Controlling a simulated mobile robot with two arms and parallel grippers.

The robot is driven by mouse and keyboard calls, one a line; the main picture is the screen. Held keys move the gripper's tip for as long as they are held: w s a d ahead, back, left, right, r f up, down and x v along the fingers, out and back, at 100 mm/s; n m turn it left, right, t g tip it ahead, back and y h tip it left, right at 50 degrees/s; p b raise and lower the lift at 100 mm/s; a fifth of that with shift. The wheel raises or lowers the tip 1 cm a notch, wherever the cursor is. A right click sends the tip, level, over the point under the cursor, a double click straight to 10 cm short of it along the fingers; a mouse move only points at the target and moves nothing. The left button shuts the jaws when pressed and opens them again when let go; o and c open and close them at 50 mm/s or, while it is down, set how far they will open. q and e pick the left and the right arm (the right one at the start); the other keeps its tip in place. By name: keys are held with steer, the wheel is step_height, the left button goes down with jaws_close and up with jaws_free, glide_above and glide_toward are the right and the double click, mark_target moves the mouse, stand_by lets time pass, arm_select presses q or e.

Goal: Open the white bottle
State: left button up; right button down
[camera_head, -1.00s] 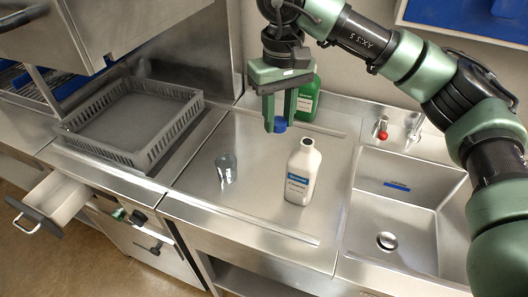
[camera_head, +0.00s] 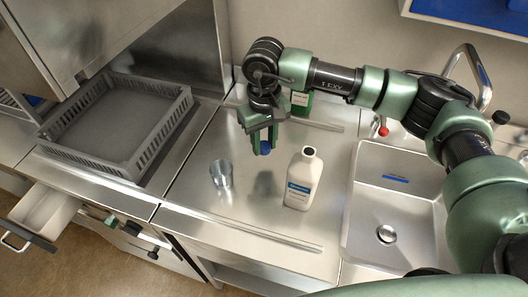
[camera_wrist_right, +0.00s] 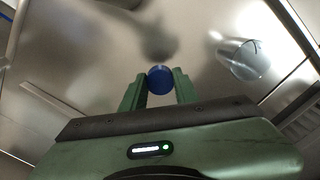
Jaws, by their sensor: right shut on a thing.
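The white bottle (camera_head: 301,180) stands upright and uncapped on the steel counter, its blue-and-white label facing the front. My right gripper (camera_head: 262,146) is shut on a blue cap (camera_head: 265,148), up and to the left of the bottle and apart from it. In the right wrist view the blue cap (camera_wrist_right: 160,80) sits between the two green fingertips, over the counter. My left gripper is not in view.
A clear glass (camera_head: 221,174) stands on the counter left of the bottle. A green bottle (camera_head: 301,101) stands behind, partly hidden by my arm. A grey rack (camera_head: 150,150) is at left, a sink (camera_head: 395,205) at right. An open drawer (camera_head: 42,212) juts out front left.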

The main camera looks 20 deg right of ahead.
mark_target(264, 165)
steer(key=shift+s+f, duration=0.2)
steer(key=shift+f, duration=0.75)
step_height(264, 165, down, 4)
steer(key=shift+w+r+p, duration=0.1)
steer(key=shift+r+p, duration=0.15)
steer(key=shift+p, duration=0.35)
steer(key=shift+f, duration=0.15)
steer(key=shift+f+b, duration=0.15)
steer(key=shift+b, duration=0.2)
steer(key=c, duration=1.1)
jaws_free()
steer(key=shift+o, duration=0.2)
